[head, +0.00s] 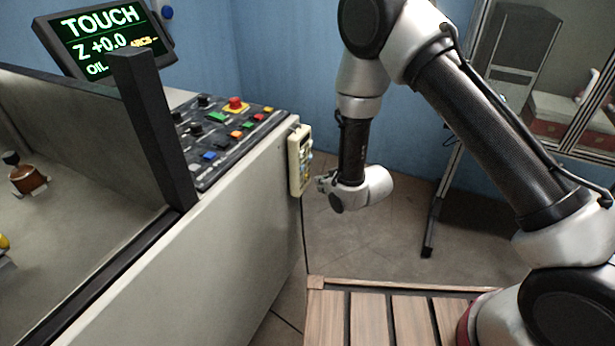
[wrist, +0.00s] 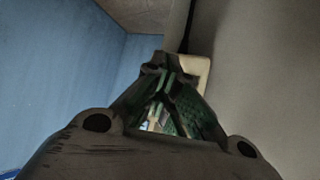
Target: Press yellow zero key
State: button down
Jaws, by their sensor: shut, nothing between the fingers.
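A cream hand pendant (head: 294,166) hangs on the right end wall of the machine, its key face turned to the right. Small coloured keys show on that face at a steep slant; a yellowish one is among them, but I cannot read any labels. My gripper (head: 322,183) is just right of the pendant's lower half, pointing left at it. Whether it touches is not clear. In the wrist view my gripper (wrist: 160,64) is shut and empty, and the pendant's cream edge (wrist: 204,72) shows just beyond it. The gripper hides most of the key face there.
The machine's sloped control panel (head: 226,135) carries several coloured buttons and a red stop knob (head: 235,103). A screen (head: 105,40) reads TOUCH, Z +0.0, OIL. A wooden slatted platform (head: 385,318) lies in front. Open floor is right of the machine, before a blue wall (head: 290,70).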

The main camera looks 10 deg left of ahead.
jog(key=shift+s+d, duration=0.25)
jog(key=shift+d, duration=0.4)
jog(key=shift+s+d, duration=0.2)
jog(key=shift+d, duration=0.45)
jog(key=shift+s+d, duration=0.25)
jog(key=shift+d, duration=0.4)
